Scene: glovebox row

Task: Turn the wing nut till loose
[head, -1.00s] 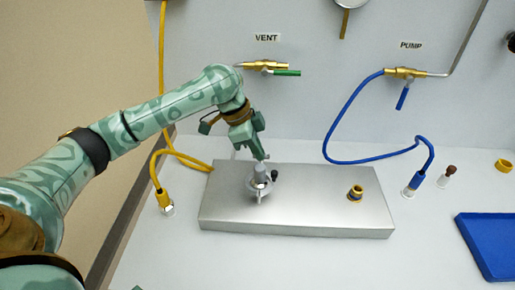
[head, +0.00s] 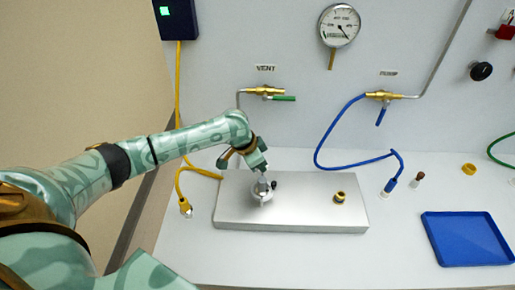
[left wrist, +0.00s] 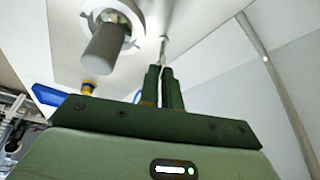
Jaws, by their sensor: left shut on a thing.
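A clamp ring (left wrist: 82,22) sits around a grey round stub (left wrist: 105,48), seen large in the left wrist view. In the head view this fitting (head: 262,194) stands on the left part of a flat metal block (head: 300,214). My left gripper (left wrist: 163,70) is shut beside the stub on a small, thin, pale piece at the ring's side, which I take as the wing nut (left wrist: 163,46). The fingers hide most of it, so its wings cannot be made out. In the head view the left gripper (head: 262,174) points down at the fitting. My right gripper is not in view.
A brass-and-dark port (head: 340,198) stands on the block's right part. A yellow hose (head: 180,180) and a blue hose (head: 340,166) flank the block. A blue tray (head: 467,240) lies at right. A panel with a gauge (head: 339,25) rises behind.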

